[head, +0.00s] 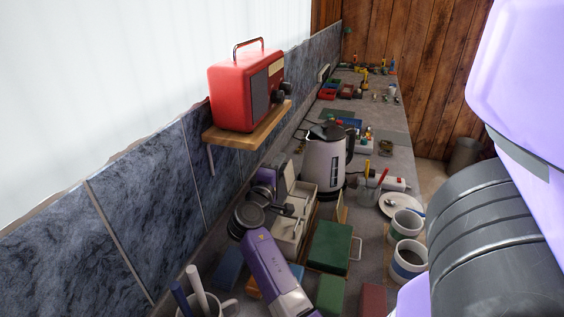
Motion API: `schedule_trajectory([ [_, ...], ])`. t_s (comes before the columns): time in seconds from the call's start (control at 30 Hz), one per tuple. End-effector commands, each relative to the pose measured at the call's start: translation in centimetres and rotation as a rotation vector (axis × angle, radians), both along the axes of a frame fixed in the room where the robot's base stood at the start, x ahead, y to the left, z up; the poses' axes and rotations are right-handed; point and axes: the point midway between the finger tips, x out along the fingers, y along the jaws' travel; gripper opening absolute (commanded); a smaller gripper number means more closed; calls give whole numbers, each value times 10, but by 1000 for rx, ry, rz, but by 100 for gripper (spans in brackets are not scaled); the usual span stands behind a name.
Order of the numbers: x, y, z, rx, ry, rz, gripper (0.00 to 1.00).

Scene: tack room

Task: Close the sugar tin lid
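A cream tin (287,240), which I take to be the sugar tin, stands on the counter left of the kettle. Its lid (285,178) appears raised, standing up at the back of the tin. My gripper (291,208) is at the tin's left side, close to the lid and over the opening. My purple wrist and dark joints hide part of the tin. I cannot tell whether the gripper touches the lid, or whether its small fingers are open or shut.
A green box (331,247) stands right of the tin, with the kettle (325,157) behind. Two mugs (408,257) stand at the right. A mug with sticks (228,306) is at front left. A red radio (240,92) sits on a wall shelf (245,128) above. The counter is crowded.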

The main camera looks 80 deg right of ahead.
Motion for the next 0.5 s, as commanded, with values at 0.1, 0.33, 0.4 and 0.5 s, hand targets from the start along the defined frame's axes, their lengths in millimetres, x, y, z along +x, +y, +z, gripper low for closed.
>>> schedule_trajectory([
  [0.1,-1,-13,0,1,-1,-1,28],
  [0.33,-2,-21,0,1,1,1,28],
  [0.4,-2,-21,0,1,1,1,28],
  [0.5,-2,-21,0,0,1,1,28],
])
